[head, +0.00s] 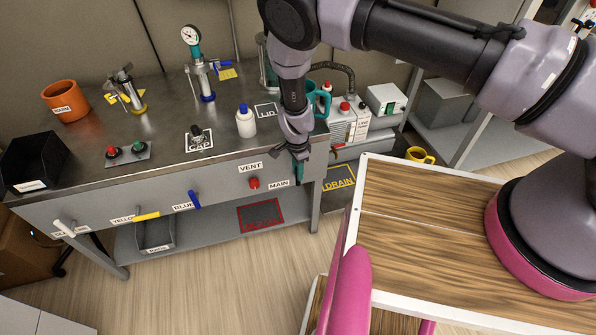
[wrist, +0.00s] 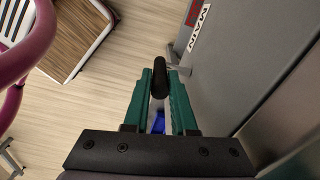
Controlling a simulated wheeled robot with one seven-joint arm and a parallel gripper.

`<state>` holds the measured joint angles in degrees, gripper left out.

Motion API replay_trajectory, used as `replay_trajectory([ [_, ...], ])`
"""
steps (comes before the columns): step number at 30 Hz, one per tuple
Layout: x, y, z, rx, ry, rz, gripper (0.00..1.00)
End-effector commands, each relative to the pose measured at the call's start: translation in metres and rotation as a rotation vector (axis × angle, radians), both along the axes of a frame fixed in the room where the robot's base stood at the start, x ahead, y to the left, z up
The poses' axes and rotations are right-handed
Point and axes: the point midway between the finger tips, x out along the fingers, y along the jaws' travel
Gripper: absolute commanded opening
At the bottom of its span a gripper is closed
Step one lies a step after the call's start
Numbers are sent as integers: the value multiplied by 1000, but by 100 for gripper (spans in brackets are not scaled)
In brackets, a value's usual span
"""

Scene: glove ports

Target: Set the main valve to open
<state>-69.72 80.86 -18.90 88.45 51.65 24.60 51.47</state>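The main valve's white MAIN label (head: 279,184) is on the bench's front panel, right of the VENT label. In the head view my gripper (head: 298,168) is at the panel's right end beside that label and hides most of the valve. In the wrist view a black handle (wrist: 160,76) lies between the teal fingertips of my gripper (wrist: 161,88). The handle fills the gap, with no clear space on either side, so the fingers look closed on it. A small blue part (wrist: 158,122) shows between the fingers nearer the palm. The valve's setting cannot be read.
The red VENT knob (head: 254,183) sits just left of the MAIN label. Blue (head: 194,199) and yellow (head: 146,216) levers are farther left. A white bottle (head: 246,121) stands on the bench. A wood-topped cart (head: 430,215) is at the right, with open floor between.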

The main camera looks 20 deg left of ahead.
Motion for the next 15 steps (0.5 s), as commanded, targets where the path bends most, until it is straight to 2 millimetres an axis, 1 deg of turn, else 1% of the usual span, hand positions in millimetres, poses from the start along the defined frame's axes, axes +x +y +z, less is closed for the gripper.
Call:
replay_trajectory([
  [1,1,0,0,1,-1,1,43],
  [2,0,0,0,1,-1,1,53],
  [11,0,0,0,1,1,0,53],
  [13,0,1,3,1,0,0,53],
  [15,0,1,10,1,0,0,53],
])
